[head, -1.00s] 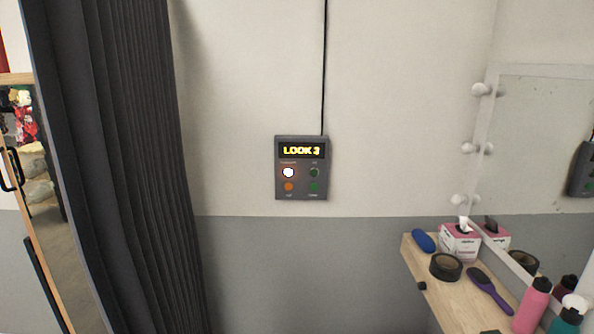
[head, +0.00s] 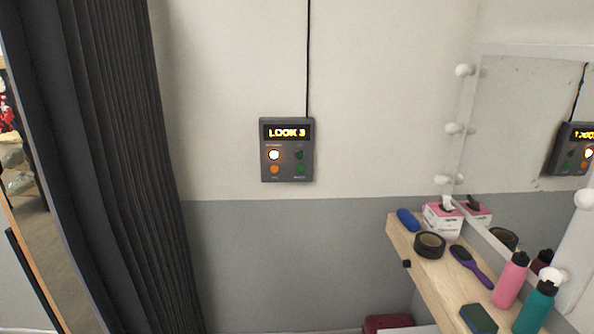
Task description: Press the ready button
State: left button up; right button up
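A dark grey control box (head: 287,150) hangs on the wall near the middle of the head view. Its display (head: 287,132) reads "LOOK 3" in yellow letters. Below it are a lit white button (head: 274,155) at upper left, a dark green button (head: 300,155) at upper right, an orange button (head: 275,169) at lower left and a green button (head: 299,169) at lower right. The small labels are too blurred to read with certainty; the one by the lower right button may say "ready". Neither of my grippers shows in the head view.
A dark curtain (head: 105,170) hangs at left. A wooden shelf (head: 440,285) juts out at right below a bulb-framed mirror (head: 520,130), holding a brush (head: 471,266), black tape (head: 430,245) and bottles (head: 511,279). A dark red object (head: 388,323) sits low beyond it. The wall before the box is clear.

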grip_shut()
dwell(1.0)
